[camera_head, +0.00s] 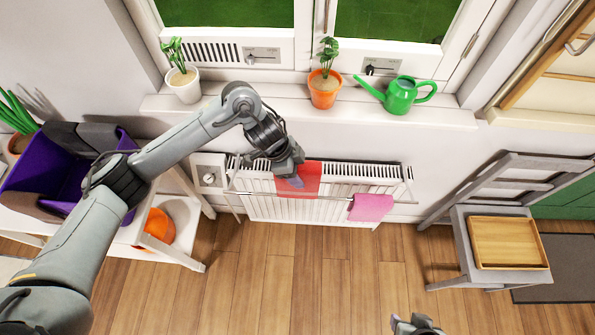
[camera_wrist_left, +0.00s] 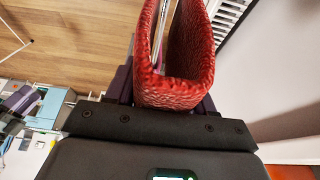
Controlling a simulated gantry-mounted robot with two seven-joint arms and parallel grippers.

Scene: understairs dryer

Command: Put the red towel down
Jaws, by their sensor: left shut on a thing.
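The red towel (camera_head: 312,180) hangs folded over the rail at the front of the white radiator (camera_head: 268,209), under the window. My left gripper (camera_head: 290,180) is at the towel's left part. In the left wrist view the red towel (camera_wrist_left: 175,90) rises from the jaws as a U-shaped fold, with a thin rail (camera_wrist_left: 160,35) running inside the fold. The left gripper (camera_wrist_left: 160,105) is shut on it; the fingertips are mostly hidden. My right gripper (camera_head: 416,324) only just shows at the bottom edge, and its jaws cannot be made out.
A pink cloth (camera_head: 371,207) hangs on the rail to the right. The sill (camera_head: 445,118) above holds two potted plants and a green watering can (camera_head: 400,96). A grey chair with a wooden tray (camera_head: 508,243) stands right. A purple bin (camera_head: 65,175) is left. The middle floor is clear.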

